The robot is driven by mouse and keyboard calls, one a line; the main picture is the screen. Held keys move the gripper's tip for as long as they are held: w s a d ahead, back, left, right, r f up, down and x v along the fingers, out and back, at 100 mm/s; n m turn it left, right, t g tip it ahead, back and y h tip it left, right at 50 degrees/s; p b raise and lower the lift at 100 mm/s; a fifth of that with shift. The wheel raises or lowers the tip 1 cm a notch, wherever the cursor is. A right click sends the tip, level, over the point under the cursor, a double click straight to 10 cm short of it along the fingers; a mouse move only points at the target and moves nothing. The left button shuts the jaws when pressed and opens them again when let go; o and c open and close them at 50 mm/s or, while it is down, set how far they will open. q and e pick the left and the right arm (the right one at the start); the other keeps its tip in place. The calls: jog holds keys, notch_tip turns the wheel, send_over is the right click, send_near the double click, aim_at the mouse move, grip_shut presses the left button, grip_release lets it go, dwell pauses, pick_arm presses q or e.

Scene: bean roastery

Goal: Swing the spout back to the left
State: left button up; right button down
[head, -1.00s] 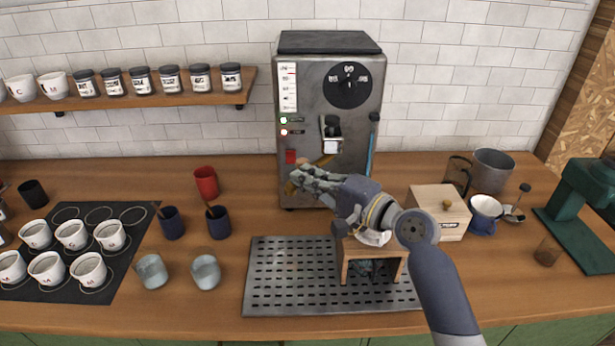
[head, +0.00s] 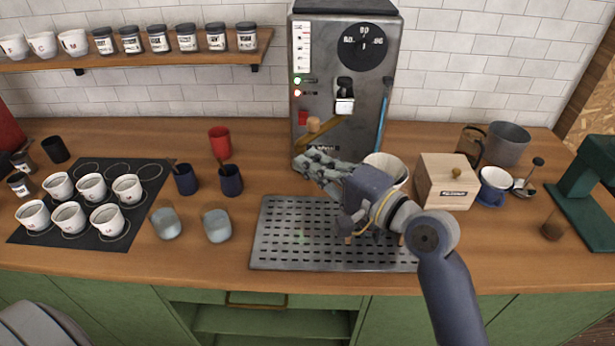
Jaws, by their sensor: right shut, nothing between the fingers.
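The brass spout (head: 335,129) is on the lower front of the grey machine (head: 344,75). It slants down to the left, with a wooden knob (head: 313,124) near its left end. My right gripper (head: 303,163) is shut and empty, just below and in front of the spout, with a small visible gap between them. Its fingers point left over the back edge of the perforated metal tray (head: 275,250). My right wrist hides part of a pale cup (head: 390,165) and most of the stand beneath it. My left gripper is not in view.
Two grey-blue cups (head: 217,225) stand left of the tray, with dark blue cups (head: 231,180) and a red cup (head: 219,142) behind. A wooden box (head: 446,181) stands to the right. Bare counter lies directly left of the machine.

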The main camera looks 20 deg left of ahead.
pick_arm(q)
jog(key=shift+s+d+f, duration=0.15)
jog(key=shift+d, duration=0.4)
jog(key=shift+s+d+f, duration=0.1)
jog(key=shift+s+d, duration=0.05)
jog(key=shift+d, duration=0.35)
pick_arm(e)
jog(key=s, duration=0.2)
jog(key=s+d, duration=0.1)
jog(key=shift+s+r, duration=0.2)
jog(key=shift+s, duration=0.2)
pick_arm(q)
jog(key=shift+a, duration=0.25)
